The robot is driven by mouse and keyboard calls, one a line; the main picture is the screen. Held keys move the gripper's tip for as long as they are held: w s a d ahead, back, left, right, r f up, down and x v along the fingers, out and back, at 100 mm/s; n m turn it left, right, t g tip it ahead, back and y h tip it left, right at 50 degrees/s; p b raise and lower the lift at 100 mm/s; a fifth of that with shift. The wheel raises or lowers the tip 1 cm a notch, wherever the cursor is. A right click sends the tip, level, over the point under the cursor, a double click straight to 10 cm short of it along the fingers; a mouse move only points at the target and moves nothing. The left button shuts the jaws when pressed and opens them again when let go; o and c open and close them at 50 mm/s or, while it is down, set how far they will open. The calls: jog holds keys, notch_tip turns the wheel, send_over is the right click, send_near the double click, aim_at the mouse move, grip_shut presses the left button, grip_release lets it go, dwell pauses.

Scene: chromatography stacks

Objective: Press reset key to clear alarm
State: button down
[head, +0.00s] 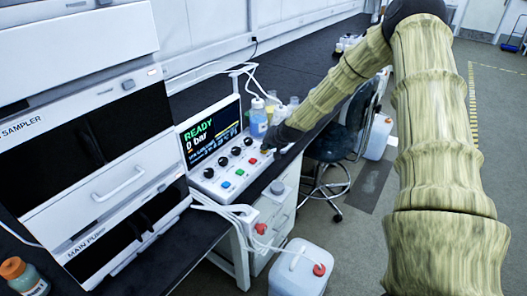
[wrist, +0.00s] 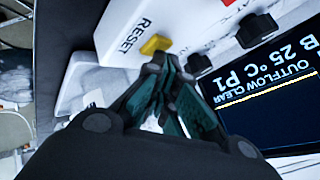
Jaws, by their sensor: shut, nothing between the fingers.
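The yellow reset key (wrist: 155,45) sits on the white control panel beside the printed word RESET in the wrist view. In the head view, my gripper (head: 272,145) reaches the right end of the control panel (head: 205,183) and largely covers that corner. My gripper's fingertips (wrist: 163,62) are together and empty, right by the key's edge. I cannot tell whether they touch it. In the wrist view the display (wrist: 270,115) shows OUTFLOW CLEAR.
Black knobs (head: 222,161) and green, blue and red buttons (head: 225,185) share the panel. Bottles (head: 258,117) stand behind it. The sampler stack (head: 85,150) rises at left. A white jug (head: 297,270) and a stool (head: 335,150) stand on the floor.

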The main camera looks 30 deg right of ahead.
jog(key=shift+r, duration=0.1)
jog(key=shift+r+p, duration=0.6)
jog(key=shift+r, duration=0.2)
notch_tip(320, 180, up, 5)
jog(key=p, duration=0.3)
dwell(0.3)
dwell(0.7)
